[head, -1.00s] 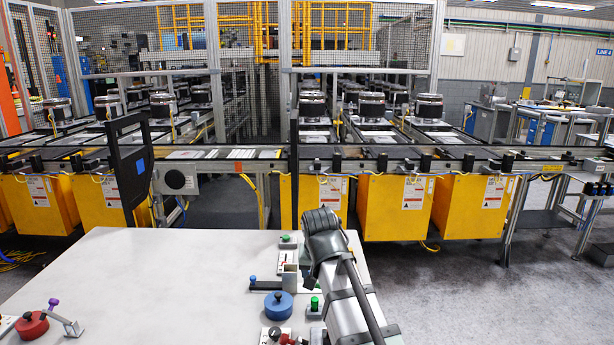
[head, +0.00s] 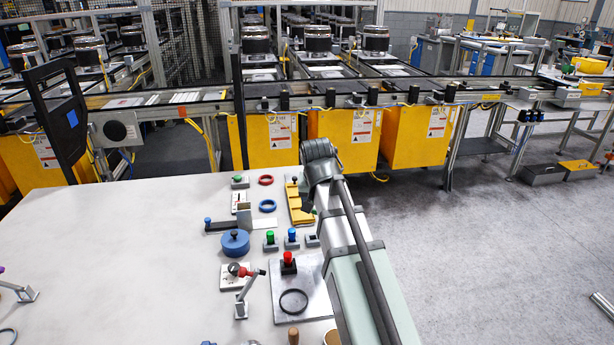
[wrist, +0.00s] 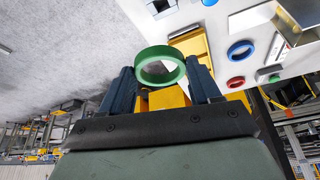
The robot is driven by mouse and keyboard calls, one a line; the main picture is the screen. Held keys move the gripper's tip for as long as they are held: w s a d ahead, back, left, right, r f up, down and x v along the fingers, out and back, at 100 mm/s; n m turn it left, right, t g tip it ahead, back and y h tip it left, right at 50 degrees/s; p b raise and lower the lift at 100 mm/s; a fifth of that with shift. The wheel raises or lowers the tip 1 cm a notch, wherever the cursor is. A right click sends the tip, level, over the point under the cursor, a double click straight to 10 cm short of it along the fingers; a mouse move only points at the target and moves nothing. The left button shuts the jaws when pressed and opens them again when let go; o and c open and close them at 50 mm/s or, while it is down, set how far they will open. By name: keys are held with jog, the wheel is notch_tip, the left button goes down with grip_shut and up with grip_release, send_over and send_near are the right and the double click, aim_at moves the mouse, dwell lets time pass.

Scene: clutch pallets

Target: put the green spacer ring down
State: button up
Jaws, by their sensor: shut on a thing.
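The green spacer ring (wrist: 166,53) is held between the two dark fingers of my gripper (wrist: 160,70) in the wrist view. It sits near the fingertips, with its hole facing the camera. The white bench top lies beyond it. In the head view my forearm and wrist reach over the right edge of the bench. There the ring is hidden and the finger opening cannot be seen. I cannot tell how high the ring is above the bench.
A yellow fixture (head: 296,203) lies beside my wrist. A red ring (head: 266,180) and a blue ring (head: 267,206) lie to its left. A blue round block (head: 235,243) and several push buttons stand nearer. The left part of the bench (head: 110,250) is mostly clear.

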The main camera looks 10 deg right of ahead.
jog(key=w+a+f, duration=0.2)
jog(key=w, duration=0.3)
jog(key=n, duration=0.2)
send_over(303, 217)
jog(key=shift+y, duration=0.4)
jog(key=shift+f, duration=3.4)
jog(key=shift+f, duration=0.25)
jog(key=shift+s+f, duration=0.4)
jog(key=shift+f, duration=0.45)
jog(key=o, duration=0.9)
jog(key=shift+o, duration=1)
jog(key=shift+s+r, duration=0.1)
jog(key=shift+r, duration=0.1)
jog(key=shift+o, duration=0.4)
jog(key=v, duration=1.4)
jog(key=shift+w+r+t, duration=0.2)
jog(key=shift+r+t, duration=0.15)
jog(key=shift+t, duration=0.05)
